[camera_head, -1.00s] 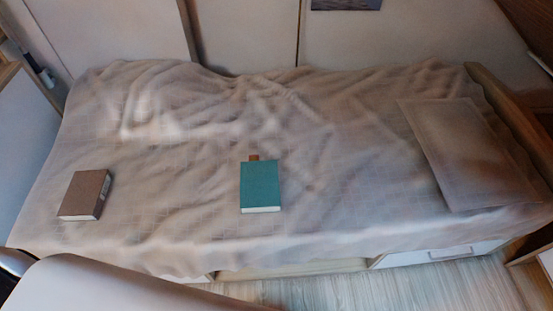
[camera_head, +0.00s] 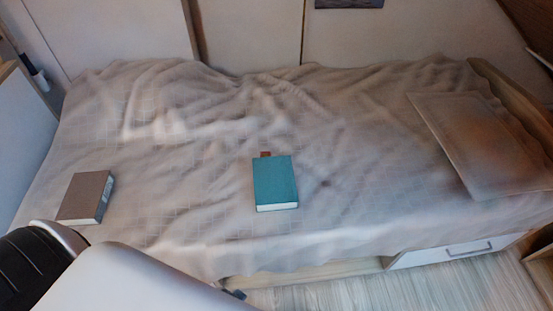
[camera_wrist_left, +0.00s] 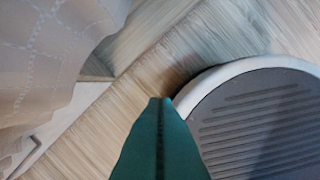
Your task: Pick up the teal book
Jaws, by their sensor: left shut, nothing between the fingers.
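The teal book (camera_head: 275,182) lies flat on the bed's blanket, near the middle of the bed and close to its front side. A small brown piece (camera_head: 265,154) sticks out at its far edge. My left arm crosses the lower left of the head view, well short of the book. In the left wrist view my left gripper (camera_wrist_left: 160,101) is shut and empty, its teal fingers together above the floor beside the bed. The book is not in the wrist view. My right gripper is not in view.
A brown book (camera_head: 84,196) lies on the left of the bed. A flat brown pillow (camera_head: 480,145) lies on the right. The rumpled blanket (camera_head: 350,180) around the teal book is clear. A drawer front (camera_head: 450,254) shows under the bed. My round base shows in the wrist view.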

